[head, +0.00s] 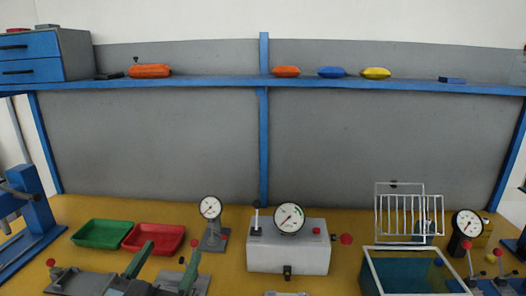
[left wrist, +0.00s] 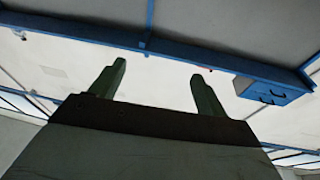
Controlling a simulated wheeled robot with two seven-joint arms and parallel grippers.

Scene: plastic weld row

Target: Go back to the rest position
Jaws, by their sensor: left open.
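My left gripper (head: 171,251) is at the bottom left of the head view, its two dark green fingers pointing up and spread apart. It is in front of the red tray (head: 150,237), with a grey fixture around its base in the picture. Nothing shows between the fingers. In the left wrist view the gripper (left wrist: 158,75) is also open and empty, with the pale wall and a blue beam beyond its fingers. My right gripper is in neither view.
A green tray (head: 100,233), pressure gauges (head: 210,207), a white box (head: 290,255) with a gauge and a clear-walled tank (head: 405,272) stand on the yellow bench (head: 85,207). A blue shelf (head: 220,82) runs along the back panel. A blue drawer unit (head: 32,58) sits upper left.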

